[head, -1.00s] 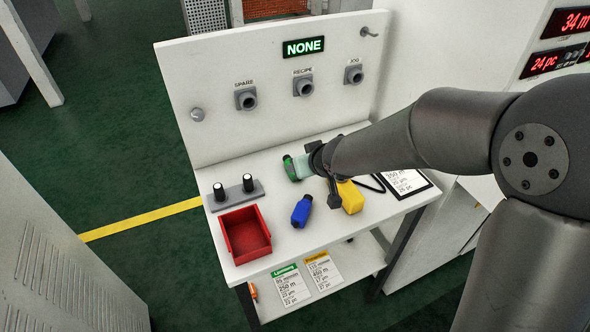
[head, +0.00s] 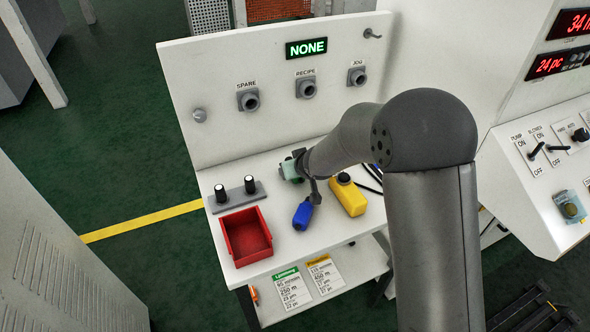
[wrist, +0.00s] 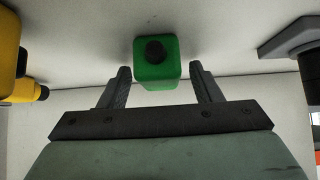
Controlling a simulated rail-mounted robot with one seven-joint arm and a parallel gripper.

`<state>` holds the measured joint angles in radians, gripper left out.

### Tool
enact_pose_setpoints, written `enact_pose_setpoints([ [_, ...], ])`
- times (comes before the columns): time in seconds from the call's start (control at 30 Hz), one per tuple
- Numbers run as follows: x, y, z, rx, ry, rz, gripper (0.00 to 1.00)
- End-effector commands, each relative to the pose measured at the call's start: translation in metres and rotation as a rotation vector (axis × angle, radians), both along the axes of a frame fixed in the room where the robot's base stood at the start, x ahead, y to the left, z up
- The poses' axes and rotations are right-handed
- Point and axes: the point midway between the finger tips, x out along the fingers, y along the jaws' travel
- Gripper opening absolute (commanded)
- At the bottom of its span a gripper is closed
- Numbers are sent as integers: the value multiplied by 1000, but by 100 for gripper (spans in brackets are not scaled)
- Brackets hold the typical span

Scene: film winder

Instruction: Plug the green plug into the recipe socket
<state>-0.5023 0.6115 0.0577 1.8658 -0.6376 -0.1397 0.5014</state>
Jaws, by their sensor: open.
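The green plug (wrist: 154,60), with a dark round end facing the camera, lies between the two fingertips of my gripper (wrist: 158,74) in the wrist view. The fingers are open, one on each side, with a visible gap to the plug. In the head view my gripper (head: 292,170) is low over the bench shelf, and the green plug is mostly hidden there. The recipe socket (head: 306,88) is a grey round fitting in the middle of the upright panel, empty, under its RECIPE label. The display (head: 306,48) above reads NONE.
A red bin (head: 246,236) and a two-knob block (head: 236,195) stand left. The spare socket (head: 248,100) and jog socket (head: 357,76) flank the recipe socket, both empty.

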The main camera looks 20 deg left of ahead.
Motion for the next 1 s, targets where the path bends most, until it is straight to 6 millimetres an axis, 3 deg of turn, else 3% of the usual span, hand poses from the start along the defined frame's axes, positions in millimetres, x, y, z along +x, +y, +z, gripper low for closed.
enact_pose_setpoints([
  [0.17, 0, 0, 0, 1, -1, 0, 58],
  [0.37, 0, 0, 0, 0, 0, 0, 8],
  [0.77, 1, 0, 6, 2, -1, -1, 8],
  [1.0, -5, 0, 40, 3, -4, 1, 8],
])
